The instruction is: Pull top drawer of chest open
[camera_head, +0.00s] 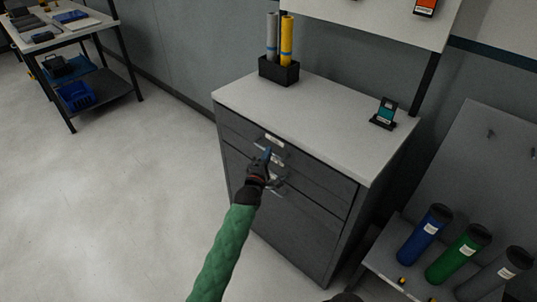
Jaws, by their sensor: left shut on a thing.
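The dark grey chest (297,228) stands in the middle with a light top. Its top drawer (315,169) has a pale label and a handle (277,149) near the middle of its front. The drawer front looks about flush with the chest; a small gap would be hard to see. My left gripper (267,155) reaches up from below, in front of the top drawer, and is shut on the handle. The fingers hide part of the handle. My right gripper is not clearly in view.
A black holder (279,70) with a grey and a yellow roll and a small device (384,114) stand on the chest top. Blue, green and grey rolls (468,254) stand on a rack at right. The floor (120,190) left of the chest is clear.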

